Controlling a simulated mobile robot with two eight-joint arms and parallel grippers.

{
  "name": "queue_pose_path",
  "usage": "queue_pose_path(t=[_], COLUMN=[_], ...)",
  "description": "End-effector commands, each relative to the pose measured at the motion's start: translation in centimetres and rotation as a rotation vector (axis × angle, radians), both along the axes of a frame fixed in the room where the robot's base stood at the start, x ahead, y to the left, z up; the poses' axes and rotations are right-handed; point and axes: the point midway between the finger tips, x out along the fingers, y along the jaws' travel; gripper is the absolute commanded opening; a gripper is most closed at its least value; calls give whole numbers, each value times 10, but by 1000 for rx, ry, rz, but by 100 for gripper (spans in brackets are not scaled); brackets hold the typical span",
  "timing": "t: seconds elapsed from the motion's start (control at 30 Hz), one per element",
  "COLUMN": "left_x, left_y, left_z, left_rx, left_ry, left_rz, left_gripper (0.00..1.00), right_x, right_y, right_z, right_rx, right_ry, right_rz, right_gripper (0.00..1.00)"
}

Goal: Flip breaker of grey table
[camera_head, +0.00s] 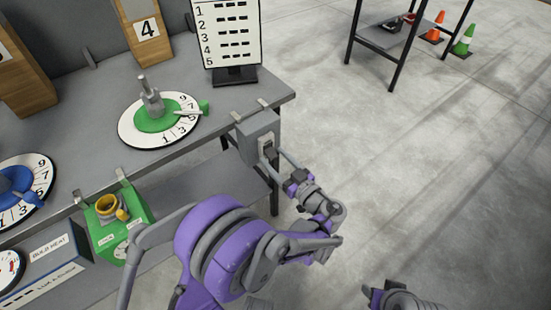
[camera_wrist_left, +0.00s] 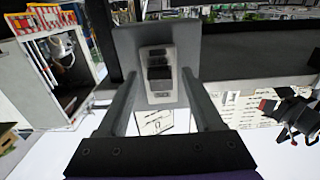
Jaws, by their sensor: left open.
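The grey table (camera_head: 215,125) fills the left of the head view. A grey breaker box (camera_head: 256,128) is fixed at its right front corner, with a dark switch (camera_head: 268,149) on the face toward me. In the left wrist view the breaker box (camera_wrist_left: 187,40) is straight ahead, and its black switch (camera_wrist_left: 159,70) sits on a light plate. My left gripper (camera_head: 275,158) is open and empty, its fingers spread on either side of the switch in the wrist view. I cannot tell if they touch the box. Part of my right arm's end (camera_head: 385,298) shows at the bottom right.
On the table stand a green numbered dial (camera_head: 155,122), a blue dial (camera_head: 17,182) and a number board (camera_head: 228,35). A green box (camera_head: 118,222) is below the front edge. A dark shelf (camera_head: 385,35) and cones (camera_head: 464,40) stand far back. The floor at right is clear.

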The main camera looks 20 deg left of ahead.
Motion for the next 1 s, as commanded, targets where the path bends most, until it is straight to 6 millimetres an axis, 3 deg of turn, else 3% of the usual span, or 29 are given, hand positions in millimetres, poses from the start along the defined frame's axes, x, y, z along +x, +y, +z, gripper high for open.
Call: queue_pose_path(t=[0.33,0.7,1.0], left_x=[3,3,2], left_y=[3,3,3], left_z=[0,0,2], left_rx=[0,0,-10], left_ry=[0,0,7], left_rz=[0,0,0], left_gripper=[68,1,0], right_x=[0,0,0], right_y=[0,0,0], right_z=[0,0,3], right_rx=[0,0,0], right_ry=[0,0,-1], right_rz=[0,0,0], right_gripper=[51,51,51])
